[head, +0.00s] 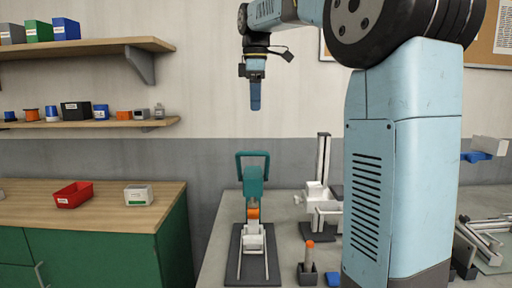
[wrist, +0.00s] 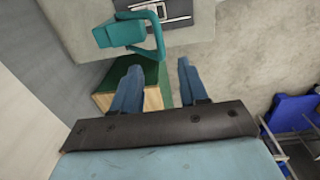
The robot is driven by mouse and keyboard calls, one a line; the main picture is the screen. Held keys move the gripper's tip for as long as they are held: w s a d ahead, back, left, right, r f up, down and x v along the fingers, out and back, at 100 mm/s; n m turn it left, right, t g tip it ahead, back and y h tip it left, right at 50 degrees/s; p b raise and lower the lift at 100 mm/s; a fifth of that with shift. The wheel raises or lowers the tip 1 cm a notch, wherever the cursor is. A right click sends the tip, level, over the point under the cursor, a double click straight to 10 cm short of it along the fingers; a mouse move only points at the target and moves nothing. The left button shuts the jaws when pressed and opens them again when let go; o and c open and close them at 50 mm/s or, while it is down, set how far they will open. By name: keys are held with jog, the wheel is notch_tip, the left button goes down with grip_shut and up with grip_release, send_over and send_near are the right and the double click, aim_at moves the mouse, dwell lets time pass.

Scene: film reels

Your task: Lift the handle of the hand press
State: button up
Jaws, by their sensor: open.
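The hand press (head: 253,190) stands on a dark base plate at the front of the grey bench in the head view. It has a teal body, an orange part and a white lower part. Its handle (head: 253,153) is a teal loop at the top. The handle also shows near the top of the wrist view (wrist: 158,42), beyond my fingertips. My gripper (head: 255,107) hangs fingers down, apart from the handle and above it in the head picture. In the wrist view my gripper (wrist: 158,62) is open, with nothing between its two blue fingers.
A white device (head: 318,190) and an orange-topped part in a dark holder (head: 308,272) stand right of the press. A green cabinet with a wooden top (head: 100,215) is at the left, carrying a red bin (head: 73,195) and a white box (head: 138,195). Wall shelves (head: 90,124) hang above.

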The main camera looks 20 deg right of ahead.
jog(key=f, duration=1.3)
jog(key=shift+w+d+f, duration=0.15)
jog(key=shift+w+f, duration=0.2)
jog(key=shift+w, duration=0.05)
grip_shut()
